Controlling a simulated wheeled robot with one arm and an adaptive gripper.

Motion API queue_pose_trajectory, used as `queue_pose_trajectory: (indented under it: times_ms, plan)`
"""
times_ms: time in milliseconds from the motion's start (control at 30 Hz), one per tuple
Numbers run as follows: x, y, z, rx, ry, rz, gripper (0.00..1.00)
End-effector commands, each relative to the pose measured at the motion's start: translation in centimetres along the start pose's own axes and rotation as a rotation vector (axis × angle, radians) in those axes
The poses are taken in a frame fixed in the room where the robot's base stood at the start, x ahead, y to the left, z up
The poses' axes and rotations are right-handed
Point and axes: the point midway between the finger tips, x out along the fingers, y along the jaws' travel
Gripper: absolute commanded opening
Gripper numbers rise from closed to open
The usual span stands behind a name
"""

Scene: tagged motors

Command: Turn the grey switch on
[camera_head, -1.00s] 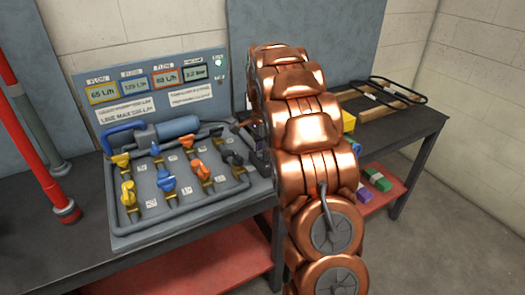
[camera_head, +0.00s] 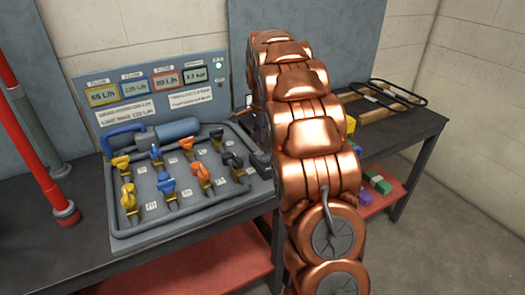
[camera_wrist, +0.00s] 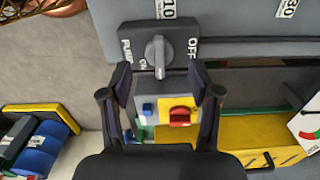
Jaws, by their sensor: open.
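The grey switch (camera_wrist: 156,57) is a rounded knob with a raised grip on a dark box in the wrist view. The box (camera_wrist: 180,36) carries the labels PUMP, ON and OFF. The grip lies nearly upright in the picture; I cannot tell which setting it marks. My gripper (camera_wrist: 160,77) is open and empty, with one fingertip on each side of the knob's lower end. I cannot tell if either touches it. In the head view my copper arm hides the switch and most of the gripper.
A panel of pipes with yellow, blue, orange and black valves (camera_head: 168,186) lies left of my arm. A display board (camera_head: 155,88) stands behind it. Coloured blocks (camera_head: 378,182) and a black wire frame (camera_head: 398,95) are at the right. In the wrist view a red knob (camera_wrist: 180,117) sits below the switch.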

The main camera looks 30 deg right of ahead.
Motion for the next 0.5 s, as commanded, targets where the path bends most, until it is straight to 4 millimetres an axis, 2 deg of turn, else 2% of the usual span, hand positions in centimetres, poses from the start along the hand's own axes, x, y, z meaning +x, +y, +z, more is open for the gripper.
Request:
queue_pose_trajectory:
  times_ms: [200, 500]
  plan:
    - [-3.7, -0.1, 0.0, 0.0, 0.001, -0.001, 0.62]
    - [-6.8, -0.1, 0.0, -0.001, 0.0, 0.0, 0.62]
